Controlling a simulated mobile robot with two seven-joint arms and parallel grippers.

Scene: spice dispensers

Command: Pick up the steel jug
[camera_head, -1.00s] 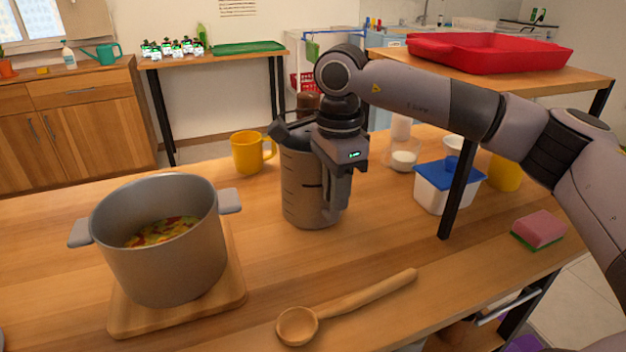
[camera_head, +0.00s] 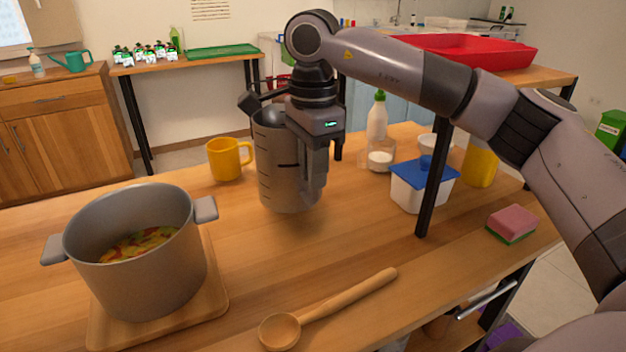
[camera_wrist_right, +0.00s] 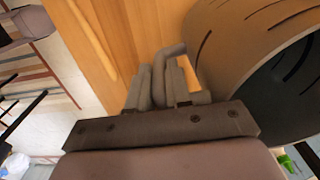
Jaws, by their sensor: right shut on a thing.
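The steel jug (camera_head: 275,172) is a grey metal cylinder with dark marks on its side. It is upright and hangs a little above the wooden table, with a soft shadow under it. My right gripper (camera_head: 314,186) is shut on the jug's handle, on the right side of the jug. In the right wrist view, the fingers (camera_wrist_right: 165,80) close around the handle, and the jug's body and dark open mouth (camera_wrist_right: 255,50) show at the right. My left gripper is not in view.
A steel pot of food (camera_head: 140,262) stands on a board at the left. A yellow mug (camera_head: 226,160) is behind left of the jug. A blue-lidded tub (camera_head: 420,188) and black post (camera_head: 433,190) stand right. A wooden spoon (camera_head: 340,300) lies in front.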

